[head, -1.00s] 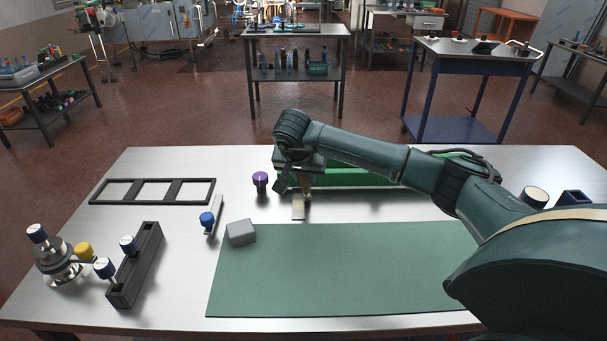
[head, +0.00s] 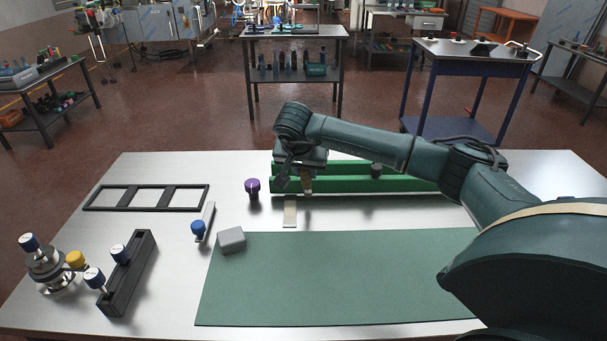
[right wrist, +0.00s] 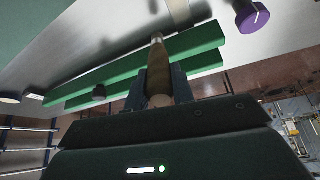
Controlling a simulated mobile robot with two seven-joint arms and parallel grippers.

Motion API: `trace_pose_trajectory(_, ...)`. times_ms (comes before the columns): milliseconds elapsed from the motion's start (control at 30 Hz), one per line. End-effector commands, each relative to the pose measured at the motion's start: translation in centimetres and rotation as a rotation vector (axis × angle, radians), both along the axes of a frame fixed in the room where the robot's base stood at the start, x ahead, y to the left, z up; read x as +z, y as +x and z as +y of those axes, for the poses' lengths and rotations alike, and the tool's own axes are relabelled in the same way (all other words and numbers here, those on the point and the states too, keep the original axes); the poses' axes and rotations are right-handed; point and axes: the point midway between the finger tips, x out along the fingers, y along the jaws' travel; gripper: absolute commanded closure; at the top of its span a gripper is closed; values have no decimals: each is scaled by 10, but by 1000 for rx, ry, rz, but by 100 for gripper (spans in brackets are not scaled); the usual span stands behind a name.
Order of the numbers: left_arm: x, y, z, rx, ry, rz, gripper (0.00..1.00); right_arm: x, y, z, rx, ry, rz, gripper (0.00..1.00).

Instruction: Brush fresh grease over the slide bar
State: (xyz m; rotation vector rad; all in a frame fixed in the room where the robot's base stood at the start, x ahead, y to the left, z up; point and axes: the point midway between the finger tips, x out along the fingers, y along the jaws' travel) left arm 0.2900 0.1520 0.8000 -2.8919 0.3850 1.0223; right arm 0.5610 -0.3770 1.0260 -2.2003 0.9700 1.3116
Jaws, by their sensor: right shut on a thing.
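My right gripper (head: 305,180) is shut on the brown handle of a brush (head: 308,186). In the right wrist view, the wooden handle (right wrist: 159,72) stands between the two dark fingers (right wrist: 159,88), pointing away from the wrist. Its bristles cannot be made out. A long green fixture (head: 410,186) of two parallel bars lies along the back of the table, partly behind my arm; I take it for the slide bar. It also shows in the right wrist view (right wrist: 195,43). The brush is at its left part; contact cannot be told. My left gripper is out of view.
A pale flat strip (head: 290,214) lies in front of the brush. A purple-topped knob (head: 252,187), blue-knobbed tool (head: 198,230) and grey block (head: 231,240) are to its left. A black frame (head: 95,198) and black rack (head: 145,252) stand farther left. The green mat (head: 340,280) is mostly clear.

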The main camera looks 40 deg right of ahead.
Motion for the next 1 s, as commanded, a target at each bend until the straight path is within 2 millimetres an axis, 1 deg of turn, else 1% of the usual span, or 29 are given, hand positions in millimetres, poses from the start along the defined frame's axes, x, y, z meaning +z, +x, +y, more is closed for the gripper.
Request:
trace_pose_trajectory(33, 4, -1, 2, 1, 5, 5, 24, 8, -1, 0, 0, -1, 1, 99)
trace_pose_trajectory(133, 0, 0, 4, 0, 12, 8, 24, 15, -1, -2, -3, 0, 0, 99)
trace_pose_trajectory(333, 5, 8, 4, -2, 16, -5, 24, 33, -1, -4, -8, 0, -1, 99)
trace_pose_trajectory(533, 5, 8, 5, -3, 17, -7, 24, 48, -3, -7, -13, 1, -1, 99)
trace_pose_trajectory(667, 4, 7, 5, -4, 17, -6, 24, 53, -3, -8, -15, 0, 0, 99)
trace_pose_trajectory(1000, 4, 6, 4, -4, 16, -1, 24, 53, -3, -8, -14, 0, 1, 99)
